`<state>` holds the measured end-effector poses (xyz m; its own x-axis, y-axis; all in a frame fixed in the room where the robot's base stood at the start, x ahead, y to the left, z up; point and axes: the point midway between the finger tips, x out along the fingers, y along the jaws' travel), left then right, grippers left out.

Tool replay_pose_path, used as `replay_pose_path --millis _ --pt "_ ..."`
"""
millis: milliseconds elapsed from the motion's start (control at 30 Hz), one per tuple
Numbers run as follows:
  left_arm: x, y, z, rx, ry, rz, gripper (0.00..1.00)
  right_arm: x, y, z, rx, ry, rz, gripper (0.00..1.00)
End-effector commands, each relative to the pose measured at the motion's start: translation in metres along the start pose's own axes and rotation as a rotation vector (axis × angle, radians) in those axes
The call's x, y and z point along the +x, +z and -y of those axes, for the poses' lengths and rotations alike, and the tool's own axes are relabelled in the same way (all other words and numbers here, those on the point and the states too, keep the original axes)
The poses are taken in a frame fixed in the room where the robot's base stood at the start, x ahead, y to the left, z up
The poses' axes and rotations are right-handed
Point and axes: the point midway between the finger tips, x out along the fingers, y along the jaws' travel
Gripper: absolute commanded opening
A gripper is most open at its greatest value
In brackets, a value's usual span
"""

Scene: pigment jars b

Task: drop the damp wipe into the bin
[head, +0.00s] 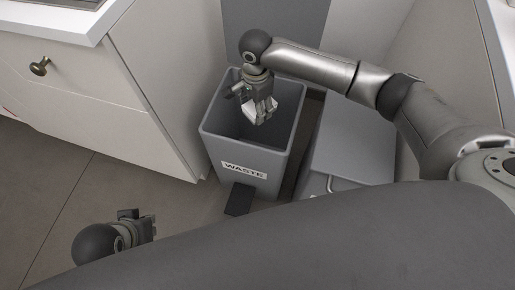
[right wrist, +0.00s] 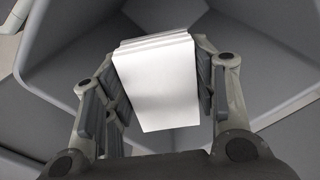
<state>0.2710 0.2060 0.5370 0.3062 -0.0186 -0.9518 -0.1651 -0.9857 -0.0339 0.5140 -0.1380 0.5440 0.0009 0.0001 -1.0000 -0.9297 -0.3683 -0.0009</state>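The damp wipe (right wrist: 158,85) is a white folded pad between the fingers of my right gripper (right wrist: 158,95) in the right wrist view. The fingers press on both its sides. In the head view my right gripper (head: 260,110) points down over the open mouth of the bin, and a pale part of the wipe (head: 249,110) shows at its fingers. The bin (head: 240,150) is a grey open box with a WASTE label and a dark pedal. Its floor is partly hidden. My left gripper (head: 142,226) is low at the left, apart from the bin; its fingers are too unclear to read.
A second grey container with a closed lid (head: 350,148) and a metal handle stands just right of the bin. A white cabinet (head: 110,95) with a brass knob stands close on the left. The tiled floor (head: 50,200) is clear at the left.

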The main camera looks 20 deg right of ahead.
Motion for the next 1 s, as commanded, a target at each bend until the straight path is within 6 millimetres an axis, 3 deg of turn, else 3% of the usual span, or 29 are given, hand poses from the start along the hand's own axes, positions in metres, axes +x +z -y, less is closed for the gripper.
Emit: replay_pose_path --millis 33,200,567,767,1000 --pt "0.0 0.0 0.0 0.0 0.0 0.0 0.0 0.0 0.0 0.0 0.0 0.0 0.0 0.59" --pt "0.0 0.0 0.0 0.0 0.0 0.0 0.0 0.0 0.0 0.0 0.0 0.0 0.0 0.78" --pt "0.001 0.0 0.0 0.0 0.0 0.001 0.0 -0.003 0.0 0.0 0.0 -0.001 0.0 0.78" --pt "0.001 0.0 0.0 0.0 0.0 0.0 0.0 -0.032 0.0 0.001 0.0 -0.005 0.0 0.78" --pt "0.001 0.0 0.0 0.0 0.0 0.0 0.0 -0.083 0.0 0.001 0.0 -0.003 0.001 0.78"
